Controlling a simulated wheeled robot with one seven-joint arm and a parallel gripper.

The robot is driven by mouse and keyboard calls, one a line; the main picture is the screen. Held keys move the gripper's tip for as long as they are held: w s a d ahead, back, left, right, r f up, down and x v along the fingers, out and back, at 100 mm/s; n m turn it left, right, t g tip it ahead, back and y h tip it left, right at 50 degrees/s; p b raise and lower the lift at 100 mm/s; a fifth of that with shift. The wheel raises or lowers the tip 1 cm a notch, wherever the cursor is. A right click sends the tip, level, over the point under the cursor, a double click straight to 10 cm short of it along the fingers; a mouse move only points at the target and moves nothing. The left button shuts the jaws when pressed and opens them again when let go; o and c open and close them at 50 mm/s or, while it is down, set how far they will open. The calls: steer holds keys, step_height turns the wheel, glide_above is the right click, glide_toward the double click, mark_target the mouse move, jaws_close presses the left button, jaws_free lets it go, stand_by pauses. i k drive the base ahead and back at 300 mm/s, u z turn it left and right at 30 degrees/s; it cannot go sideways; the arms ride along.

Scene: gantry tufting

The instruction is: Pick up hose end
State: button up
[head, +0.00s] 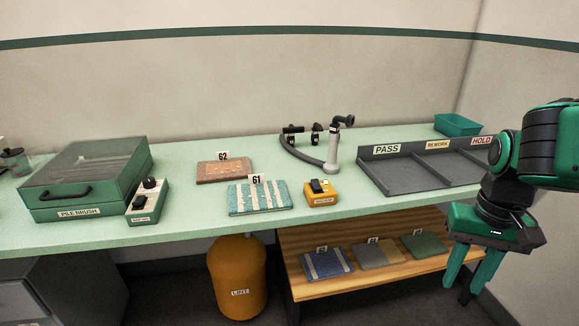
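A grey hose (297,153) curves over the back of the green bench, below dark wall-side fittings (293,130). Its right end meets an upright pale tube (334,146) topped by a black elbow nozzle (344,120), which looks like the hose end. My gripper (461,290) hangs at the right, in front of the bench edge and well apart from the hose. Its two green fingers point down with a gap between them, and nothing shows between them.
An orange switch box (321,199) and carpet samples 61 (240,204) and 62 (215,173) lie before the hose. A grey divided tray (400,184) stands right of it. A green PILE BRUSH box (60,200) stands left. A wooden shelf (330,288) is below.

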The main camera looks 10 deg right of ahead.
mark_target(331, 166)
steer(key=u, duration=1.5)
steer(key=k, duration=0.9)
steer(key=z, duration=1)
steer(key=i, duration=1)
